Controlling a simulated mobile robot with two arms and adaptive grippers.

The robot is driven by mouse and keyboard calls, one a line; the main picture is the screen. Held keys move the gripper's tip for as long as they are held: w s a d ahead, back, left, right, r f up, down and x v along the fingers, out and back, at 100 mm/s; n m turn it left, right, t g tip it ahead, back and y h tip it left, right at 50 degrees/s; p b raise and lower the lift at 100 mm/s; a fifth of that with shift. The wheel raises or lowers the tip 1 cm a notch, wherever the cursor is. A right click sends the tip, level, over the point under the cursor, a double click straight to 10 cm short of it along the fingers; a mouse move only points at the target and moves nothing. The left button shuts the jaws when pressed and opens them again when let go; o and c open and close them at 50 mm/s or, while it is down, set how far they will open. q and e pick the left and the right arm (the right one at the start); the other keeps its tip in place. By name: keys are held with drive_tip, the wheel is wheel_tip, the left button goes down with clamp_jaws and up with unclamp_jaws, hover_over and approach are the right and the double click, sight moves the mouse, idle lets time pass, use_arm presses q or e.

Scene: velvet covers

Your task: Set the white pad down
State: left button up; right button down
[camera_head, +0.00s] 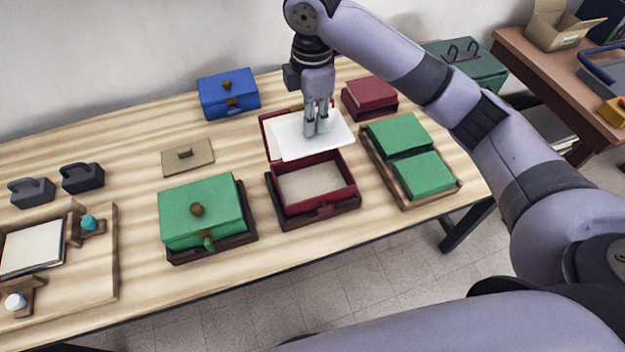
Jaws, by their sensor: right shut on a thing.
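The white pad (335,137) is a flat, pale sheet in the middle of the table. My right gripper (316,132) points down over it and is shut on it; the fingers cover part of its middle. The pad is over the open lid (267,133) of a dark red box, behind that box. I cannot tell whether the pad touches the lid. The open red box (317,186) is in front, with a pale, empty-looking inside and a dark base. My left gripper is not in view.
A green box (200,212) stands left of the red box, and a tray with green pads (424,173) right. A blue box (228,93), a tan lid (187,157) and red blocks (370,95) stand behind. Bare wood lies at the front left-centre.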

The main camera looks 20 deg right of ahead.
wheel_tip(320, 180, down, 19)
drive_tip(key=shift+p, duration=1.2)
drive_tip(key=shift+f, duration=0.15)
drive_tip(key=c, duration=1.6)
unclamp_jaws()
wheel_tip(320, 180, up, 12)
drive_tip(key=b, duration=0.1)
drive_tip(key=shift+r+b, duration=0.2)
drive_tip(key=shift+b, duration=0.1)
drive_tip(key=shift+s+f, duration=0.1)
drive_tip(key=shift+s, duration=0.05)
